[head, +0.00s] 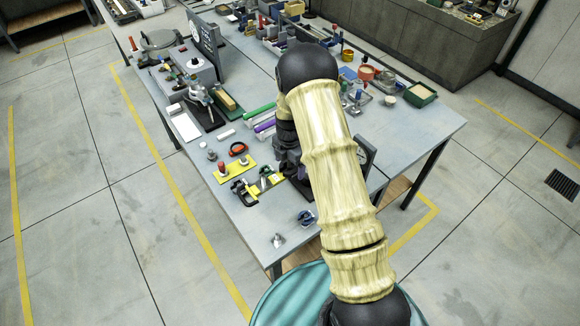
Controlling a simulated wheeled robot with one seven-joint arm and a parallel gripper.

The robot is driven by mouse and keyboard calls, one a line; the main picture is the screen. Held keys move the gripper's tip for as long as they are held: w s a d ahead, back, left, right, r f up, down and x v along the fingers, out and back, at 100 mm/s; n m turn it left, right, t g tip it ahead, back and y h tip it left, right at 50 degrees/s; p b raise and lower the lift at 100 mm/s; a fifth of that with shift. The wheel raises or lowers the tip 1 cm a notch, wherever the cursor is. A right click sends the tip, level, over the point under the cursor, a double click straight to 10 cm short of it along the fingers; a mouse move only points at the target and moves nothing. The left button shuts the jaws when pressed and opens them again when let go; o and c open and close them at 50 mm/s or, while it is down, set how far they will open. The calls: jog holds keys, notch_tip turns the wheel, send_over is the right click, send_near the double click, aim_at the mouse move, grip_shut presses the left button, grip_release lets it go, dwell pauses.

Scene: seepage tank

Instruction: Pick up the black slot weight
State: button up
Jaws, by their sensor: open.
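I cannot make out the black slot weight for certain; it is too small to tell or hidden behind my arm. Small dark pieces lie near the front of the grey table (226,205), among them a black clamp-like piece (244,190) and a dark bluish piece (306,217). My gripper (293,172) points down over the table's front part, right of the yellow plates. It is open, but my arm covers much of it and I cannot see anything between its fingers.
Yellow plates with small metal parts (236,168), a red-and-black ring (238,149) and green and purple tubes (262,125) lie left of my gripper. The table's front-left corner has some free room.

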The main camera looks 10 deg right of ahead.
jog(key=c, duration=1.5)
jog(key=shift+o, duration=0.2)
jog(key=shift+a+r, duration=0.1)
jog(key=shift+r, duration=0.05)
notch_tip(320, 180, up, 10)
jog(key=b, duration=0.4)
